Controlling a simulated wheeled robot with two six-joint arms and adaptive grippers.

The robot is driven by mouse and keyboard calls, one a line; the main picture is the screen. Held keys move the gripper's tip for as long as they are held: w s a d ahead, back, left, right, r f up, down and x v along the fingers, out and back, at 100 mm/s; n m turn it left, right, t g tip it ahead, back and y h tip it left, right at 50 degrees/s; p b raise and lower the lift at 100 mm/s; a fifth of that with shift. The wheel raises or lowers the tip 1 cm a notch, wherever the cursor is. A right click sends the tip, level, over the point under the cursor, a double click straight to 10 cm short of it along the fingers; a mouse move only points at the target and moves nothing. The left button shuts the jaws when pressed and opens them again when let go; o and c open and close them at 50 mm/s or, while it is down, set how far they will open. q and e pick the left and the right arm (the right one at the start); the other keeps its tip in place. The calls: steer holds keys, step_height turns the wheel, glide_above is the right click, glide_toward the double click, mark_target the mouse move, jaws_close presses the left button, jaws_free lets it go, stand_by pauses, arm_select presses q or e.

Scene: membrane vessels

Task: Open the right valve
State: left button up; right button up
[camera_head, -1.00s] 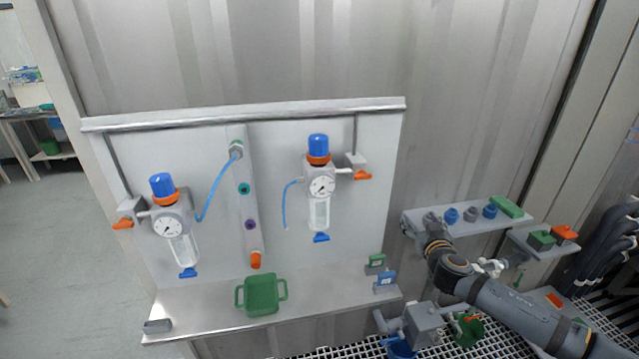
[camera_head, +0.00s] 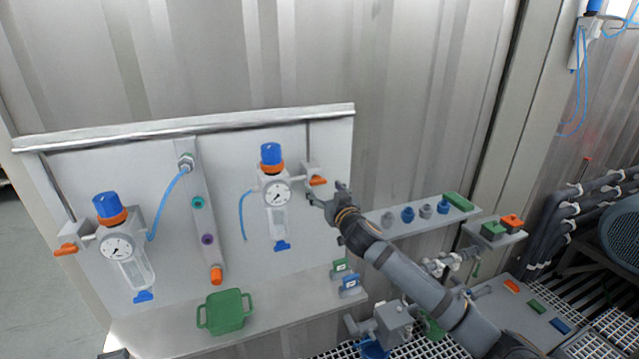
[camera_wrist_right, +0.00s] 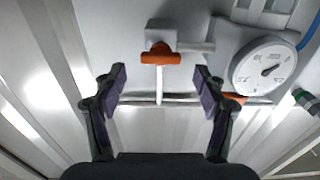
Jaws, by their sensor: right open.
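The right valve (camera_head: 309,171) is a grey block with an orange handle (camera_head: 318,181), at the right of the right filter unit on the panel. In the right wrist view the orange handle (camera_wrist_right: 160,57) lies crosswise below its grey body, ahead of and between the fingers. My right gripper (camera_head: 325,197) is open and empty, just right of and below the handle; its two dark fingers (camera_wrist_right: 160,88) show apart in the wrist view, not touching the handle. The left valve (camera_head: 67,249) has an orange handle at the panel's left. My left gripper is not in view.
The right filter unit has a round gauge (camera_head: 276,192) close to the valve; it also shows in the wrist view (camera_wrist_right: 265,68). A green tray (camera_head: 226,311) sits on the lower ledge. A side shelf (camera_head: 391,230) with several knobs lies near my right arm.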

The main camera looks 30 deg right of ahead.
mark_target(319, 183)
steer(key=p+x, duration=0.1)
steer(key=x, duration=0.3)
steer(key=shift+w+a, duration=0.1)
steer(key=c, duration=1.2)
